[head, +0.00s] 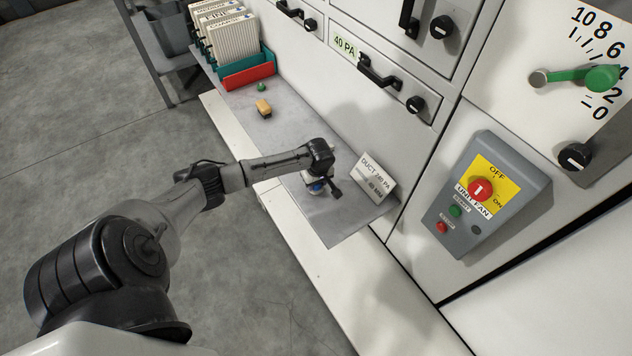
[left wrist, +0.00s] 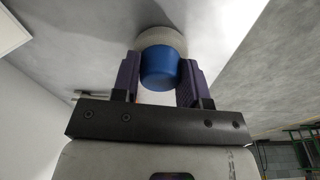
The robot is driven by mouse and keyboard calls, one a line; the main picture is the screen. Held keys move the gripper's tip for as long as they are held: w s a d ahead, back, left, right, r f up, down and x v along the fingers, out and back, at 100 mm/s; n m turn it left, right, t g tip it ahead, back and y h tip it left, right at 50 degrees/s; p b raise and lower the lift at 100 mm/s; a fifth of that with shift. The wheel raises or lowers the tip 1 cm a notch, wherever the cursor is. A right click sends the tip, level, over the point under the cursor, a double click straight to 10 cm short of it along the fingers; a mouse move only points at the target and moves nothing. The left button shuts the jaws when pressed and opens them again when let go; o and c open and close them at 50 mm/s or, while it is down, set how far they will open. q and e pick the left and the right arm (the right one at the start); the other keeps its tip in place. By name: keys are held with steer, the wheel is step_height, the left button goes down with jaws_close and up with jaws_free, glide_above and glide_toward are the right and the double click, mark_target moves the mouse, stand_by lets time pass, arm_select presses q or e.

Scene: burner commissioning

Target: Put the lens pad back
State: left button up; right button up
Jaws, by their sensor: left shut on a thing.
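The lens pad shows in the left wrist view as a blue round grip (left wrist: 160,68) with a pale round pad (left wrist: 162,40) at its far end. My left gripper (left wrist: 158,80) is shut on the blue grip, one dark finger on each side. In the head view my left gripper (head: 322,190) points down over the near end of the grey shelf (head: 300,140), with a bit of blue at its tips. I cannot tell whether the pad touches the shelf. My right gripper is not in view.
A white duct card (head: 373,178) stands close to the right of my left gripper. A tan block (head: 263,108) and a small green item (head: 261,87) lie farther back, before a red and teal rack (head: 248,76). A grey fan switch box (head: 485,195) is on the right.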

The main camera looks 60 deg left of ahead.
mark_target(318, 185)
arm_select(q)
steer(key=o, duration=0.9)
steer(key=shift+f, duration=0.15)
steer(key=shift+r, duration=0.2)
step_height(318, 185, up, 11)
steer(key=d+p, duration=0.2)
steer(key=p, duration=0.4)
steer(key=s+d+f+m+t+h, duration=0.1)
steer(key=s+d+f+m, duration=0.1)
steer(key=s+d+m, duration=0.5)
steer(key=s+d+f+m, duration=0.3)
steer(key=d, duration=0.8)
steer(key=s+d+r+m+t, duration=0.1)
steer(key=s+d+r+m, duration=0.3)
steer(key=s+d, duration=0.1)
steer(key=s+d+r+m+t, duration=0.1)
steer(key=s+d+r+m, duration=0.2)
steer(key=s+d+m, duration=0.2)
steer(key=s, duration=0.3)
steer(key=shift+r+h+p, duration=0.3)
steer(key=shift+r, duration=0.1)
